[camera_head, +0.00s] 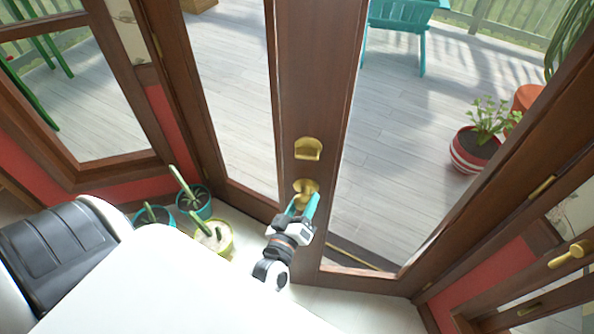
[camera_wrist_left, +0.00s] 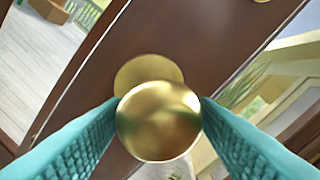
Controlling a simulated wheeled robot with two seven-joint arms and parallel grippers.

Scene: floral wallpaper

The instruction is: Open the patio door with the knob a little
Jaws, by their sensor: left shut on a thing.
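The patio door (camera_head: 311,105) is a brown wooden frame with glass panes, and the deck shows through the glass. Its round brass knob (camera_head: 306,186) sits below a brass plate (camera_head: 308,149) on the middle stile. My left gripper (camera_head: 303,203) is at the knob, its teal fingers on either side of it. In the left wrist view the knob (camera_wrist_left: 158,121) lies between the two fingers, which touch its sides. I cannot tell from these views whether the door stands ajar. My right gripper is not in view.
Several potted plants (camera_head: 212,236) stand on the floor left of the door. Another brass handle (camera_head: 570,254) is at the far right. Outside are a teal chair (camera_head: 400,16) and a red-and-white striped pot (camera_head: 470,152). Pale floor lies in front of the door.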

